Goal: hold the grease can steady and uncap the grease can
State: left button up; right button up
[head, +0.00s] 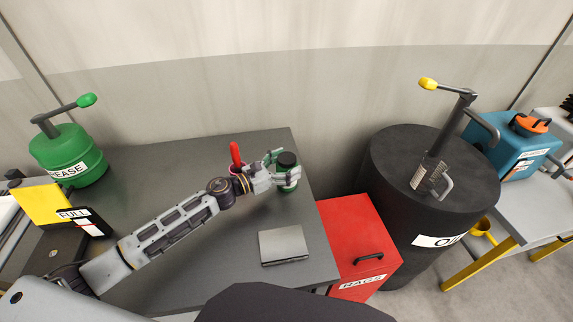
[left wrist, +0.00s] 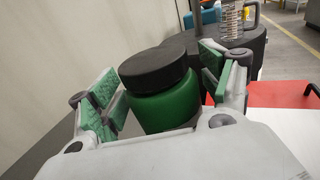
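The grease can is a small green jar (left wrist: 165,108) with a wide black cap (left wrist: 153,68), upright on the grey table near its right edge. In the head view its black cap (head: 287,159) shows, and the gripper hides part of the green body. My left gripper (head: 284,172) reaches it from the left, with fingers on both sides of the jar. In the left wrist view the green-padded fingers (left wrist: 162,88) are spread, with a visible gap between the left pads and the jar. The cap sits on the jar. My right gripper is not in view.
A red funnel-like item (head: 236,154) stands just behind my left wrist. A green grease pump (head: 68,152) stands at the left. A red rags bin (head: 350,235) and black oil drum (head: 395,160) stand right of the table.

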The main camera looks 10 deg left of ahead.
aim_at(278, 168)
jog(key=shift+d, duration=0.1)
pick_arm(q)
jog(key=shift+r, duration=0.15)
jog(key=shift+v, duration=0.85)
jog(key=shift+b+v, duration=0.4)
jog(key=shift+v, duration=1.4)
jog(key=shift+b+v, duration=0.55)
jog(key=shift+v, duration=0.8)
jog(key=v, duration=0.4)
jog(key=shift+b, duration=0.4)
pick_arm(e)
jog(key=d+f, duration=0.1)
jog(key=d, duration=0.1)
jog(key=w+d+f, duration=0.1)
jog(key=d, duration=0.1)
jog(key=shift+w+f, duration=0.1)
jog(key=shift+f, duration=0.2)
